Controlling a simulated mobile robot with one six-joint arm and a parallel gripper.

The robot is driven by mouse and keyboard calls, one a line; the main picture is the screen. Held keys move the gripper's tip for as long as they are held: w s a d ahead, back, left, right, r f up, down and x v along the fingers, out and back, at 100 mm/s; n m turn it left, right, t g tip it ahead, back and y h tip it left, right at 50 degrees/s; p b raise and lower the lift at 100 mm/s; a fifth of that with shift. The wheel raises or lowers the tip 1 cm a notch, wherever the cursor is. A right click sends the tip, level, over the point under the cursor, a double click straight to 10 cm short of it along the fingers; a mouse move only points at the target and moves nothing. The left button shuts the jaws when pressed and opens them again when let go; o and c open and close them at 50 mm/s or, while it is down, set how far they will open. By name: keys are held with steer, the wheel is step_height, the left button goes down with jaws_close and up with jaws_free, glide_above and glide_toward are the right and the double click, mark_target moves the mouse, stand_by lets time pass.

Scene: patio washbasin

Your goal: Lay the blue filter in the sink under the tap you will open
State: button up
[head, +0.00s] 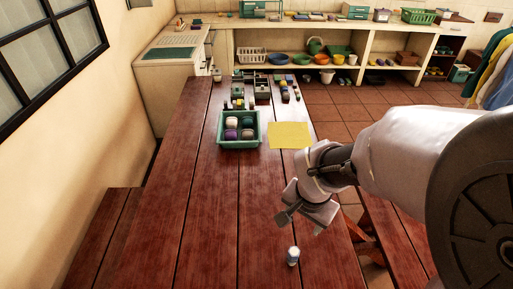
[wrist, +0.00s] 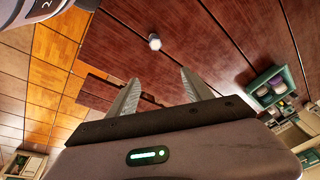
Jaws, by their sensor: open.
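No clearly blue filter can be made out. A small pale cylinder with a bluish-grey side (head: 293,256) stands alone on the near part of the red-brown wooden table (head: 165,230); I cannot tell if it is the filter. In the wrist view the pale cylinder (wrist: 154,42) lies beyond the fingertips, roughly in line with the gap between them. My gripper (head: 301,222) is above the table, just behind the cylinder and apart from it. The two fingers (wrist: 158,84) are spread with nothing between them. No sink basin or tap can be made out clearly.
A green crate (head: 240,143) with several coloured balls stands mid-table, beside a yellow cloth (head: 290,135). Several small items crowd the far table end. A pale counter (head: 172,55) and shelves with bowls and baskets line the back. The near left tabletop is clear.

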steer(key=m+g+p, duration=0.1)
steer(key=p, duration=0.1)
glide_toward(294, 251)
steer(key=f+b, duration=0.2)
steer(key=f, duration=0.1)
steer(key=w+f+b, duration=0.1)
steer(key=f+b, duration=0.2)
steer(key=f, duration=0.1)
steer(key=f+b, duration=0.3)
steer(key=shift+w+d+f, duration=0.15)
steer(key=shift+d+f, duration=0.1)
steer(key=shift+d, duration=0.15)
steer(key=shift+r, duration=0.1)
steer(key=shift+c, duration=0.2)
jaws_close()
